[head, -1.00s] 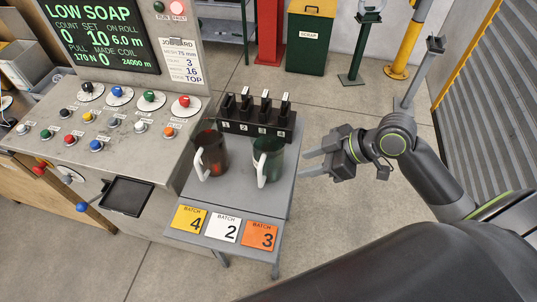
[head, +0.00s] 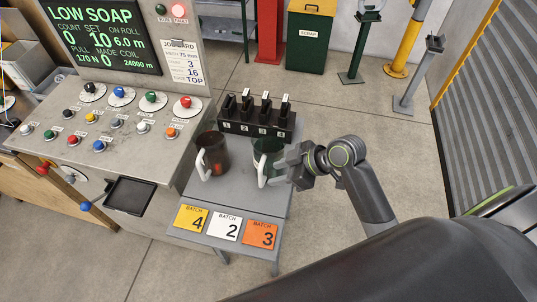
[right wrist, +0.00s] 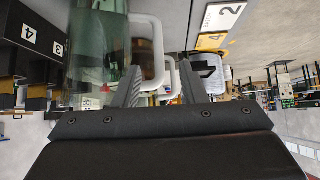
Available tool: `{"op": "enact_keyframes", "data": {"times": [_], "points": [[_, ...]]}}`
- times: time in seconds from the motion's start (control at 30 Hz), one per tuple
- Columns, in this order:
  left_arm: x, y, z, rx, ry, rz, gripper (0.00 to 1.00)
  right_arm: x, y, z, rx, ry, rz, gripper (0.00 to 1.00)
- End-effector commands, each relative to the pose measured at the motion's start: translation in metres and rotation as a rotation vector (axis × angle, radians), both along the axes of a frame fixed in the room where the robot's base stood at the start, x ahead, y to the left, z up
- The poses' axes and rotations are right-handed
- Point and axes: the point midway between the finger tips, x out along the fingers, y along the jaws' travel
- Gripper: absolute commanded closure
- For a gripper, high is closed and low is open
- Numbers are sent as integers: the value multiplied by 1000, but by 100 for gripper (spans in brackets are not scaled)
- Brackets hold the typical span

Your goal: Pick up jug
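Two jugs with white handles stand upright on a small grey side table (head: 238,190). The dark green jug (head: 268,146) is on the right, with its handle (head: 262,168) toward the front. My left gripper is out of view.
A black rack (head: 257,117) with numbered slots stands behind the jugs. Yellow, white and orange batch cards (head: 259,234) lie along the table's front. A control console (head: 95,130) borders the table on the left. Open floor lies to the right.

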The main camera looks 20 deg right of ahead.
Motion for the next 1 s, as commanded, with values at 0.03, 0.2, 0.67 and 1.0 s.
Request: {"op": "enact_keyframes", "data": {"times": [0.03, 0.2, 0.67, 1.0], "points": [[0, 0, 2, 0, 0, 0, 100, 1, 1, 0, 0, 0, 0, 62], [0, -1, 14, -1, -1, 0, 100, 8, 11, -8, 4, 4, -1, 62], [0, -1, 26, -1, 0, 0, 100, 24, 29, -37, 0, -1, -1, 62], [0, -1, 26, -1, 0, 0, 100, 24, 29, -37, 0, -1, -1, 86]]}}
